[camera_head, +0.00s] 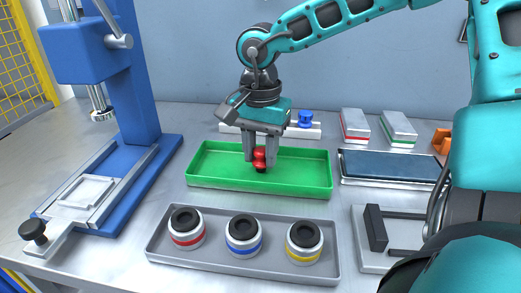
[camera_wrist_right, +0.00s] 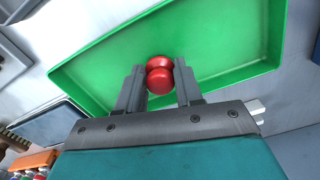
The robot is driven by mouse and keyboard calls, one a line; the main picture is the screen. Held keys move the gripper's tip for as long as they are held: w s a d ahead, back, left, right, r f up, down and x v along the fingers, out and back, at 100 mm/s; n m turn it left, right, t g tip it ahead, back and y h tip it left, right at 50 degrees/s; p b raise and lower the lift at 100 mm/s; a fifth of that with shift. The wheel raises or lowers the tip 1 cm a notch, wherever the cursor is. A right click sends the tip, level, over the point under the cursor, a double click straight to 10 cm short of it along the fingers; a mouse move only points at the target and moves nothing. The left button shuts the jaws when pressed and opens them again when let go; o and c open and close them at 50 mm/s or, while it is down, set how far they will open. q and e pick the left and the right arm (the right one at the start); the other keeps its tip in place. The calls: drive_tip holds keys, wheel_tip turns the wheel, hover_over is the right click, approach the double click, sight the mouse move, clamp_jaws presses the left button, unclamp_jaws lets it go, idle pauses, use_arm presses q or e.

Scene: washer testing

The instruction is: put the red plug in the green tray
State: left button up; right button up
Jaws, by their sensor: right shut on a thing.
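The red plug (camera_head: 259,159) is between the fingers of my right gripper (camera_head: 262,150), which is shut on it. The plug has a red two-tier body and a dark lower end. In the head view it is over the green tray (camera_head: 210,179), inside its outline. In the right wrist view the plug (camera_wrist_right: 159,78) shows between the fingertips (camera_wrist_right: 160,90), with the green tray (camera_wrist_right: 225,48) behind it. I cannot tell whether the plug touches the tray floor. The rest of the tray is empty. My left gripper is not in view.
A grey tray (camera_head: 160,246) with several capped cylinders stands in front. A blue press (camera_head: 128,85) is at left, and a dark blue shallow tray (camera_head: 390,167) at right. Behind are a white holder with a blue plug (camera_head: 306,118) and two white boxes (camera_head: 355,125).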

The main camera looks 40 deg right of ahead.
sight(260, 150)
drive_tip(key=o, duration=1)
drive_tip(key=shift+f, duration=0.1)
drive_tip(key=shift+r+p, duration=0.25)
drive_tip(key=shift+p, duration=0.05)
wheel_tip(260, 150, up, 12)
drive_tip(key=p, duration=0.2)
drive_tip(key=shift+f, duration=0.15)
